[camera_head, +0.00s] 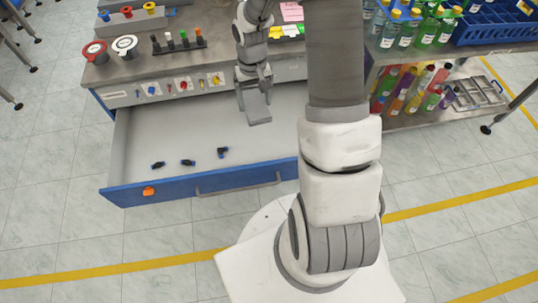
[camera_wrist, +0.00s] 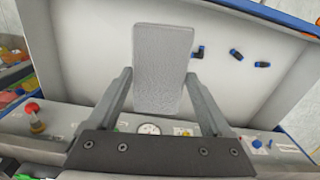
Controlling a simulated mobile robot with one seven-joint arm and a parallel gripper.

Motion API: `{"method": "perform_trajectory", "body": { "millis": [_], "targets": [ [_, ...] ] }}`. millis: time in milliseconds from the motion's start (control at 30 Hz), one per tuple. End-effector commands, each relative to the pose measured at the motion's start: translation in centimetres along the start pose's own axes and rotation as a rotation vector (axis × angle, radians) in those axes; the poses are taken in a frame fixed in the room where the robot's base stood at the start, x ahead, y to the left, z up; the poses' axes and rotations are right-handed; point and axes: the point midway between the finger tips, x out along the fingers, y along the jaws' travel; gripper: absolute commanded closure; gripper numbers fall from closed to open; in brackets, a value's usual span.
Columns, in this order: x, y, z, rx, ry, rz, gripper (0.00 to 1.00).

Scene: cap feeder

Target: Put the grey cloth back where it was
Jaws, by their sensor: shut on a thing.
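The grey cloth (camera_head: 256,106) looks like a flat rectangular piece and hangs below my gripper (camera_head: 253,84) over the open drawer (camera_head: 180,115). In the wrist view the cloth (camera_wrist: 163,52) sits between the two fingers of my gripper (camera_wrist: 159,76), which are shut on it. The cloth appears to be above the drawer floor; the gap below it cannot be judged exactly. The drawer has a white inside and a blue front.
Several black and blue fittings lie in the drawer, one of them near its middle (camera_head: 222,152). The rest of its floor is bare. The worktop (camera_head: 190,65) behind holds red and white reels and small parts. A shelf with bottles (camera_head: 425,30) stands at right.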

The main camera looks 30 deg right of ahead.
Motion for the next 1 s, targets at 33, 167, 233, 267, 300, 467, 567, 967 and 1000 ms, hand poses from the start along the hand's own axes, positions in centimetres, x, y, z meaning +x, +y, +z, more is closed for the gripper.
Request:
{"method": "perform_trajectory", "body": {
  "millis": [33,167,233,267,300,467,567,967,1000],
  "targets": [
    [2.7,0.7,-0.1,0.016,-0.002,0.000,0.68],
    [6.4,2.4,-0.2,0.052,-0.002,0.001,0.68],
    [8.3,3.2,-0.2,0.070,0.000,0.001,0.68],
    [9.1,3.5,-0.3,0.077,0.000,0.001,0.68],
    [10.0,3.9,-0.3,0.086,-0.001,0.002,0.68],
    [12.8,5.2,-0.3,0.113,0.001,0.004,0.68],
    [13.8,5.7,-0.2,0.123,0.001,0.004,0.68],
    [19.8,6.0,-0.2,0.129,-0.001,0.005,0.68],
    [20.2,6.0,-0.2,0.129,0.000,0.005,0.68]
  ]
}}
